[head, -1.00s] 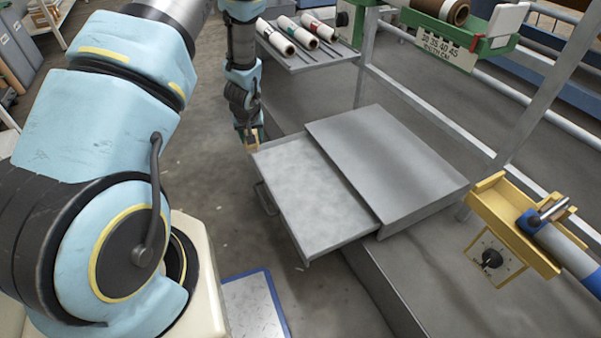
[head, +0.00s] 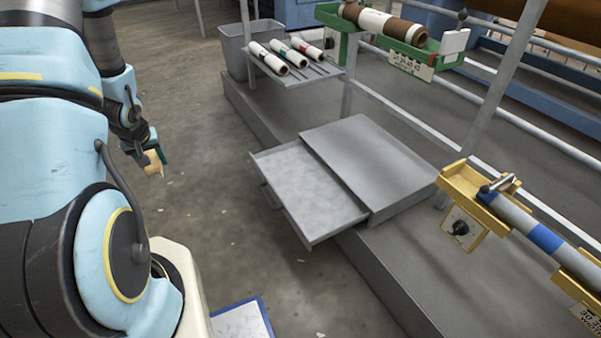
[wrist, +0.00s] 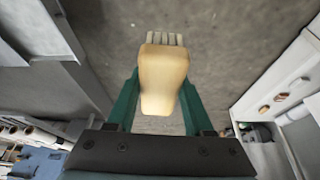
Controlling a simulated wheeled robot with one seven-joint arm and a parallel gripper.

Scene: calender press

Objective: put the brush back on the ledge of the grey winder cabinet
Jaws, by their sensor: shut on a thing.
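My gripper (head: 150,163) hangs at the left in the head view, over open floor and clear of the furniture. It is shut on the brush (wrist: 163,78), which has a tan wooden body and pale bristles pointing away from me. The brush also shows small in the head view (head: 154,168). A low grey cabinet (head: 385,155) stands right of the gripper, with its wide shallow drawer (head: 310,190) pulled out and looking empty. I cannot tell which surface is the winder cabinet's ledge.
A shelf (head: 290,78) at the back holds several white rolls, with a grey bin (head: 235,50) behind. A green cradle (head: 400,48) and a yellow bracket (head: 470,190) hold rollers at right. A blue-edged plate (head: 240,320) lies at bottom. Floor left of the drawer is clear.

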